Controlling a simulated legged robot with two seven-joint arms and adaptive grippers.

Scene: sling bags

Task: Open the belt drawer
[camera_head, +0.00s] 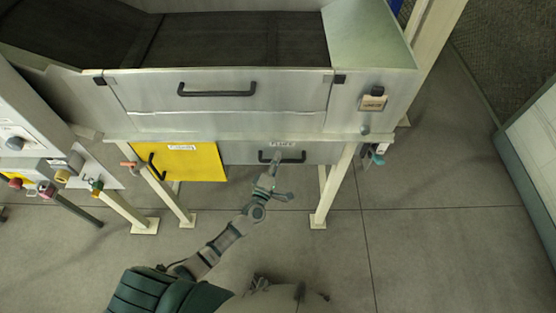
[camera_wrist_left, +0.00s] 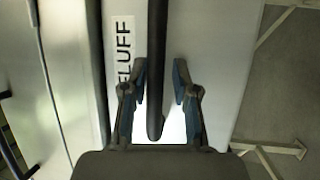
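A grey drawer front (camera_head: 235,153) with a black bar handle (camera_head: 296,157) sits under the machine. Its label (camera_wrist_left: 124,55) reads FLUFF in the left wrist view. My left gripper (camera_head: 271,168) is at the left part of this handle. In the left wrist view, the open fingers (camera_wrist_left: 160,78) stand on either side of the black handle bar (camera_wrist_left: 156,50), with gaps visible on both sides. No label reading belt is legible. A wide upper metal panel (camera_head: 150,119) with a black handle (camera_head: 217,90) lies below the dark belt (camera_head: 240,38). My right gripper is out of view.
A yellow panel (camera_head: 205,165) with a black handle hangs left of the grey drawer. Cream legs (camera_head: 334,185) stand on both sides. A control console (camera_head: 25,130) with knobs is at the left. The floor (camera_head: 430,230) at the right is clear.

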